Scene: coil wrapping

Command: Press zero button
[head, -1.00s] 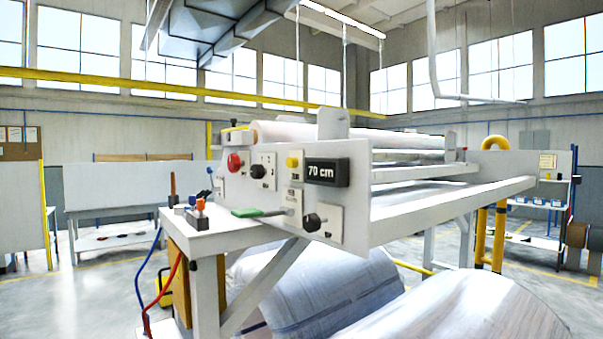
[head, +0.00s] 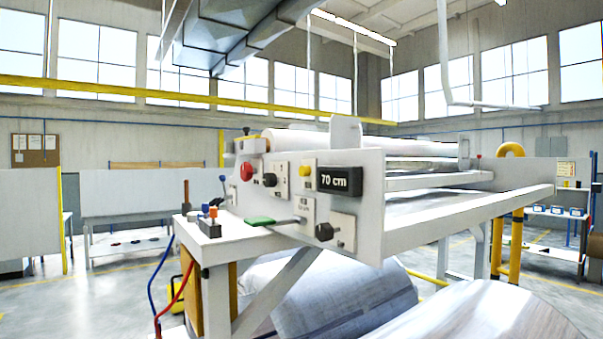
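The wrapping machine (head: 367,215) stands in the middle of the head view, with its control panel facing me. A dark display (head: 339,180) on the panel reads "70 cm". A yellow button (head: 305,170) sits just left of the display. A red button (head: 247,171) is at the panel's left end, with a black knob (head: 270,180) beside it. Another black knob (head: 324,232) is low on the panel. I cannot read which control is marked zero. Neither of my grippers is in view.
Large wrapped rolls (head: 330,290) lie under the machine. Blue and red hoses (head: 172,300) hang at the left. Open floor (head: 105,300) is at the left.

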